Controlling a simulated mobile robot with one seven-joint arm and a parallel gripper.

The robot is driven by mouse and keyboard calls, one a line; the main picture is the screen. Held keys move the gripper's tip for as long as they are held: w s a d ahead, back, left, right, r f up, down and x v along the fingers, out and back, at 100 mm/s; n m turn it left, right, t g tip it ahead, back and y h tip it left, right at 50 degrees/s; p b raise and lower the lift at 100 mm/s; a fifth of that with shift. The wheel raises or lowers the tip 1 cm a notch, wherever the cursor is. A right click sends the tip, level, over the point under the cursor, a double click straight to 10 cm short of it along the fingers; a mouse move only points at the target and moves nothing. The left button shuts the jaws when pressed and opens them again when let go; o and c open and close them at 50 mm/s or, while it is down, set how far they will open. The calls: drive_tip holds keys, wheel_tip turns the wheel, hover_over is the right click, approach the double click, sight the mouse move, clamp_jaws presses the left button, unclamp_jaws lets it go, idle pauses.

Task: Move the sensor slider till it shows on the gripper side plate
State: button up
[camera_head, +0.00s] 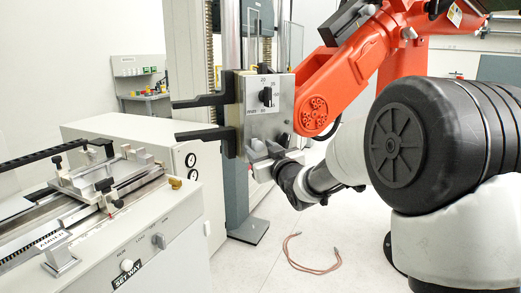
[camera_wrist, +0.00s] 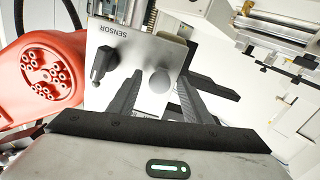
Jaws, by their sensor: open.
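A metal side plate (camera_head: 282,122) stands on the machine column, with a black dial knob and numbers on its face. In the wrist view the plate (camera_wrist: 120,35) bears the word SENSOR. A black knob (camera_wrist: 103,62) stands out near its left edge. A pale round knob (camera_wrist: 158,81) lies between my fingers; I cannot tell which one is the sensor slider. My gripper (camera_wrist: 160,78) is open, with one dark finger on each side of the pale knob. Contact is unclear. In the head view my gripper (camera_head: 262,155) is at the plate's lower edge, partly hidden.
Two black arms (camera_head: 200,101) reach left from the plate's unit. An orange robot arm (camera_head: 345,78) stands close on the plate's right. A bench machine with a rail (camera_head: 100,220) fills the lower left. A reddish cable (camera_head: 310,268) lies on open floor.

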clamp_jaws()
drive_tip(key=shift+r+b, duration=0.35)
drive_tip(key=shift+b, duration=0.15)
unclamp_jaws()
drive_tip(key=v, duration=1.7)
drive_tip(key=shift+s+d, duration=0.15)
drive_tip(key=shift+s, duration=0.05)
